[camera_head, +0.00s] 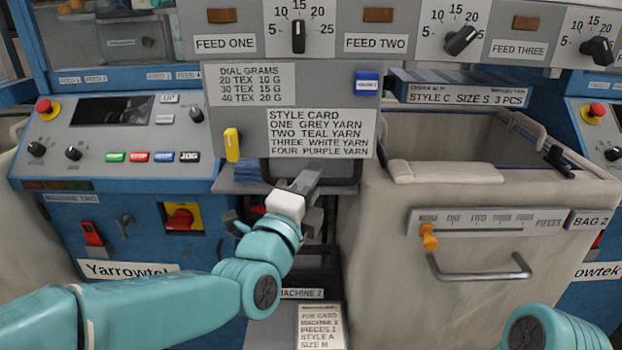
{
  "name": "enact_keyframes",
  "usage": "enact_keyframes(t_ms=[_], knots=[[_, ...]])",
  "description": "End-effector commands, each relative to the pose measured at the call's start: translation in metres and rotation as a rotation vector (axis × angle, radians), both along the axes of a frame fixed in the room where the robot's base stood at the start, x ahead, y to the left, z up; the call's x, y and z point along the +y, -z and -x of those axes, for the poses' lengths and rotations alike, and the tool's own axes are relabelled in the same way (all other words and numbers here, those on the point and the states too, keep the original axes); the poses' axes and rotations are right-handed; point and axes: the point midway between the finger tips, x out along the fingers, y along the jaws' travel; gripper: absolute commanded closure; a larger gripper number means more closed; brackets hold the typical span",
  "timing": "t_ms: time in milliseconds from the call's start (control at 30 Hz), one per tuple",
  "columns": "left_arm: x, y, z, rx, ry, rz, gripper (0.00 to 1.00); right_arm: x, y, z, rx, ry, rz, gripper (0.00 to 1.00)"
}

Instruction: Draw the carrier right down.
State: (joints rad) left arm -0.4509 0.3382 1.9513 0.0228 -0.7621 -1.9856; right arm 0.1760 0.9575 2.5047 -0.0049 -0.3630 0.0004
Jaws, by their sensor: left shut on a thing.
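My left arm (215,305) comes in from the lower left. Its gripper (308,178) is in front of the machine's middle, just below the style card (320,133). It is shut on a part of the carrier, which the gripper mostly hides. A dark frame (345,172) and a blue-grey ledge (240,180) show around the gripper. The dark rail column (322,262) runs down below it, behind my wrist. How far down the carrier stands cannot be told. Of my right arm only a teal link (548,332) shows at the lower right; its gripper is out of view.
A beige bag bin (480,320) with a bar handle (480,270) and an orange slider (428,237) stands close on the right. A blue control console (120,140) is on the left. A job card (320,328) is low in the middle. Feed dials line the top.

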Motion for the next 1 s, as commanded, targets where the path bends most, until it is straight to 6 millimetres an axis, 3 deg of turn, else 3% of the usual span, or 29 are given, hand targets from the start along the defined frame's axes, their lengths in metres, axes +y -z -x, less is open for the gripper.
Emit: enact_keyframes(t_ms=[33,400,600,1000], knots=[[-0.002,0.029,0.0,0.02,0.006,-0.009,1.0,0.0,0.019,0.0,0.0,0.0,0.0,0.57],[-0.002,0.091,0.0,0.02,0.006,-0.009,1.0,-0.001,0.074,-0.001,-0.002,0.004,0.0,0.57],[-0.002,0.105,0.001,0.019,0.007,-0.008,1.0,-0.005,0.086,-0.005,-0.008,0.019,0.004,0.57],[-0.002,0.107,0.0,0.02,0.006,-0.009,1.0,-0.005,0.086,-0.006,-0.01,0.023,0.004,0.57]])
